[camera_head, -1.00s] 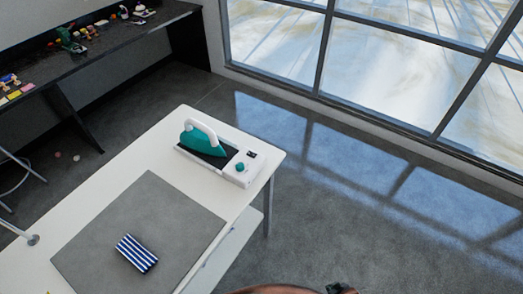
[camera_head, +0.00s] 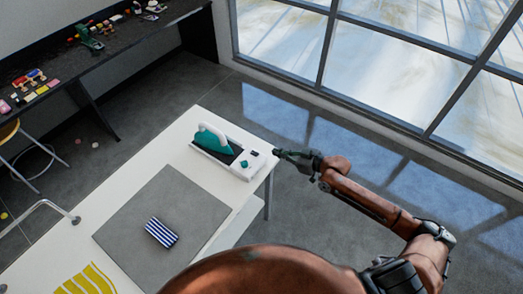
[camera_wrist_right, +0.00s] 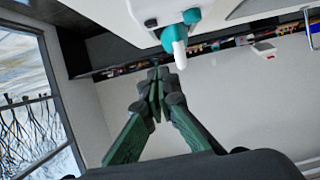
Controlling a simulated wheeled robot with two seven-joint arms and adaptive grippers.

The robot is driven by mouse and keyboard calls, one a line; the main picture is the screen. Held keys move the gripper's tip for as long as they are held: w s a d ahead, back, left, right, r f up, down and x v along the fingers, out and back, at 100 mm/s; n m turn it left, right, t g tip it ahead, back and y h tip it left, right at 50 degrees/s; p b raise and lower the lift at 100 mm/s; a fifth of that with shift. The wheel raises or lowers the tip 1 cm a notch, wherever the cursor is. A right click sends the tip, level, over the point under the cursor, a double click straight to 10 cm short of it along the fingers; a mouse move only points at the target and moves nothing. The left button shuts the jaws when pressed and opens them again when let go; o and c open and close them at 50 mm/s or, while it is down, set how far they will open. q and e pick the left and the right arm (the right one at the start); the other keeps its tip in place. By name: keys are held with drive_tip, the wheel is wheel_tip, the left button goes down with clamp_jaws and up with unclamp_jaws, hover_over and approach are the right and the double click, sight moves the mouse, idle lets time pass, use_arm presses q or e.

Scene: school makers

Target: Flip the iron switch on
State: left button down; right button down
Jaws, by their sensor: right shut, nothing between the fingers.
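The iron (camera_head: 211,139), teal with a white handle, sits on its white station (camera_head: 232,172) at the far right corner of the table. The station carries a teal knob (camera_head: 244,164) and a small dark switch (camera_head: 254,153) at its right end. In the right wrist view the station (camera_wrist_right: 145,9), the switch (camera_wrist_right: 150,22) and the teal knob (camera_wrist_right: 169,36) show at the top. My right gripper (camera_head: 278,152) is shut and empty, just right of the station, apart from it. Its closed fingertips (camera_wrist_right: 158,74) point toward the station end. My left gripper is not in view.
The white table (camera_head: 205,120) holds a grey mat (camera_head: 130,222) with a blue-striped folded cloth (camera_head: 161,232). A yellow-striped cloth (camera_head: 85,282) lies near the front. A dark bench (camera_head: 60,70) with small items stands at the back left. Floor right of the table is clear.

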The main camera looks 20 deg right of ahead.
drive_tip(key=shift+w, duration=0.1)
drive_tip(key=p, duration=0.1)
hover_over(261, 158)
drive_tip(key=f, duration=0.3)
drive_tip(key=shift+w+a+f, duration=0.25)
drive_tip(key=shift+w, duration=0.1)
drive_tip(key=f, duration=0.2)
drive_tip(key=shift+s+d+f, duration=0.15)
drive_tip(key=shift+d+f, duration=0.05)
drive_tip(key=shift+f, duration=0.2)
drive_tip(key=shift+s+f, duration=0.1)
drive_tip(key=shift+f, duration=0.6)
